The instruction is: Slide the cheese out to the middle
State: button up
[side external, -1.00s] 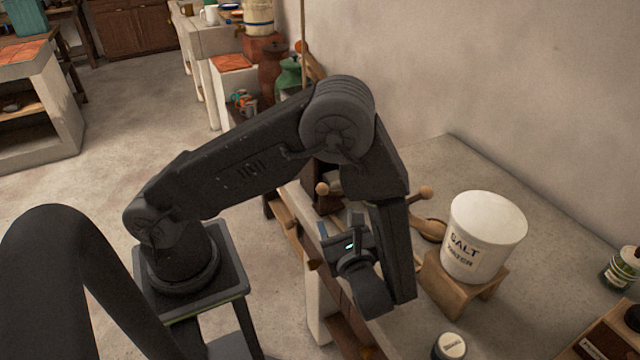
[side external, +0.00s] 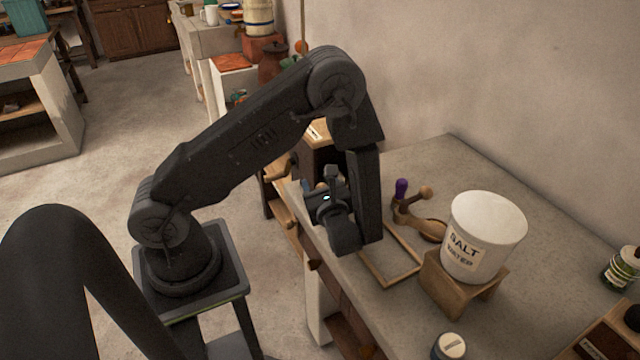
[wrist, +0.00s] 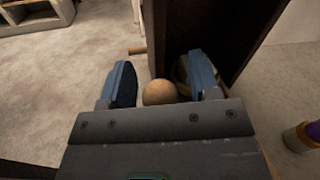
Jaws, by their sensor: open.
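I cannot make out the cheese for certain in either view. My gripper (wrist: 160,78) is open in the wrist view, with its two blue-grey fingers apart. A round tan ball (wrist: 159,93) shows between the fingers; I cannot tell whether it is a wooden knob or touches them. Part of a rounded tan thing (wrist: 181,72) shows beside the right finger, mostly hidden. A dark upright box (wrist: 215,35) stands just beyond the right finger. In the side view my gripper (side external: 322,190) is low at the counter's left edge, beside that dark box (side external: 318,160), and the arm hides much of it.
A white salt bucket (side external: 484,238) stands on a small wooden stool (side external: 455,285) on the grey counter (side external: 440,165). A thin wooden frame (side external: 385,280) lies left of it. A purple-topped item (side external: 401,190) and wooden spoon (side external: 425,228) lie behind. A small jar (side external: 449,346) is in front.

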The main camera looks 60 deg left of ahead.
grip_shut()
dwell(0.6)
